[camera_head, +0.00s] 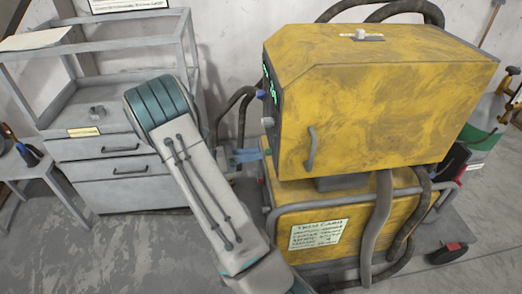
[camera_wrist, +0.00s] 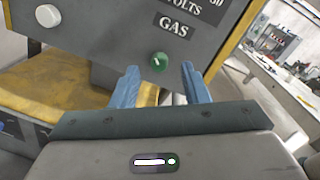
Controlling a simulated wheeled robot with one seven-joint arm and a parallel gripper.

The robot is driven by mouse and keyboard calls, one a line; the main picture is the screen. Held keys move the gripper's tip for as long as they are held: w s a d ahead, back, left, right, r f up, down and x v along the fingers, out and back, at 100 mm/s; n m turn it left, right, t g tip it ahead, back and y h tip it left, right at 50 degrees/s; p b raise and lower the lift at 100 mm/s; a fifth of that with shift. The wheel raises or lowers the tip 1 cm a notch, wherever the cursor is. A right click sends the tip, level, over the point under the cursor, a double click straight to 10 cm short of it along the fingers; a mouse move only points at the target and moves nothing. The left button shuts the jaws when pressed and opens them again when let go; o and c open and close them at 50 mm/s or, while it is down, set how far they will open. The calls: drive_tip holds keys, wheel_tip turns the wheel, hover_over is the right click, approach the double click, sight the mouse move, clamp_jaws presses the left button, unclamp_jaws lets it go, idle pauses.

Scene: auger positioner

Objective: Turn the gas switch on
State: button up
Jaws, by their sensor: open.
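A round green knob (camera_wrist: 158,60) with a light mark on it sits on a dark panel (camera_wrist: 108,45) under a label reading GAS. I take it to be the gas switch. My gripper (camera_wrist: 160,72) is open in the wrist view, its two blue fingers on either side below the knob. I cannot tell whether they touch the knob. The green knob cannot be made out there.
A white knob (camera_wrist: 47,15) is on the same panel at the left. A grey cart with drawers (camera_head: 115,165) stands left of my arm. Thick hoses (camera_head: 378,220) hang at the machine's right. A lower yellow cabinet (camera_head: 285,205) with a sign is beneath the machine.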

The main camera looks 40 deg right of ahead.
sight(269, 152)
drive_tip(key=shift+x, duration=1.5)
clamp_jaws()
drive_tip(key=shift+a+f+m, duration=0.1)
drive_tip(key=shift+m, duration=0.3)
drive_tip(key=m+b, duration=0.4)
drive_tip(key=m, duration=0.5)
drive_tip(key=m+g+b, duration=0.1)
drive_tip(key=m+b, duration=0.4)
drive_tip(key=m, duration=0.3)
drive_tip(key=shift+f+m+g, duration=0.15)
drive_tip(key=shift+m+g, duration=0.15)
drive_tip(key=shift+m, duration=0.4)
